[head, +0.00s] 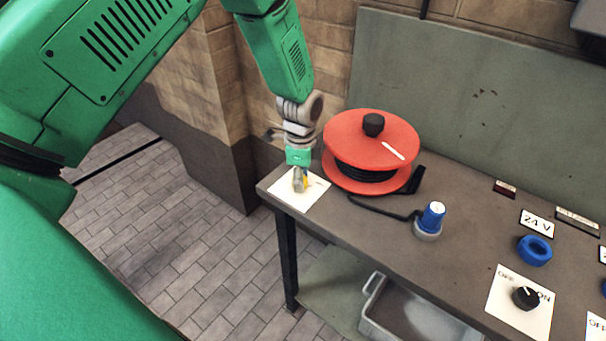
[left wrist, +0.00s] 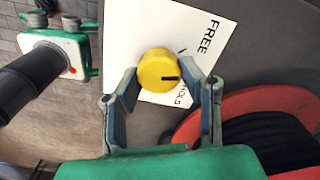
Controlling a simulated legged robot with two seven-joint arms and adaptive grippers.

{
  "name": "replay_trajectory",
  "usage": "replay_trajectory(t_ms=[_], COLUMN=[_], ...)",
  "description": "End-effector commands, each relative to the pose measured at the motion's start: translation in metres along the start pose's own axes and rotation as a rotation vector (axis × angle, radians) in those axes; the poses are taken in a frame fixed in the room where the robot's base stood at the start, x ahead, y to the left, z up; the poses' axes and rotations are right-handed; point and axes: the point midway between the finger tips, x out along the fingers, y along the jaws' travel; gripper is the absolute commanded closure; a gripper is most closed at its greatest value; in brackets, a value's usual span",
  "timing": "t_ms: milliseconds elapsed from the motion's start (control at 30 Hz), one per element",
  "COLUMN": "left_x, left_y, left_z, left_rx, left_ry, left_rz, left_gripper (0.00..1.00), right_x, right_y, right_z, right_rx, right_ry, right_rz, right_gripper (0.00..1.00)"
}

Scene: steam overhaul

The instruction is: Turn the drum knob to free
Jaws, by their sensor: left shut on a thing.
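The yellow drum knob (left wrist: 158,70) sits on a white card (left wrist: 190,25) marked FREE and HOLD. Its black pointer line is on the right side of its face, nearer the HOLD word than FREE. My left gripper (left wrist: 168,78) is shut on the knob, with a blue-grey finger on each side. In the head view the left gripper (head: 300,180) reaches down to the card (head: 313,197) at the table's left corner, and only a sliver of yellow shows. The red cable drum (head: 372,138) stands just right of the gripper. My right gripper is not in view.
A black cable runs from the drum to a blue plug (head: 432,215) on the grey table (head: 380,228). A blue ring socket (head: 535,250) and a black OFF/ON knob (head: 525,297) are at the right. A grey bin (head: 375,315) is below. A brick wall stands behind the arm.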

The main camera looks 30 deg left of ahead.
Motion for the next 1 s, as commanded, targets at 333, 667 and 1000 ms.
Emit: replay_trajectory(t_ms=[333,667,1000], left_x=[-0.003,-0.002,-0.001], left_y=[-0.004,-0.003,-0.002], left_z=[0.003,0.004,0.004], left_rx=[-0.299,-0.472,-0.526], left_ry=[-0.002,-0.002,-0.003], left_rz=[-0.011,-0.009,-0.006], left_gripper=[0.95,0.95,0.94], right_x=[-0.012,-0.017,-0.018], right_y=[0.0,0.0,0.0], right_z=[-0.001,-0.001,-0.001], right_rx=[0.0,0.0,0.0], right_ry=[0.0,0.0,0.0], right_rz=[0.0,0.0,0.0], right_gripper=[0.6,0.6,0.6])
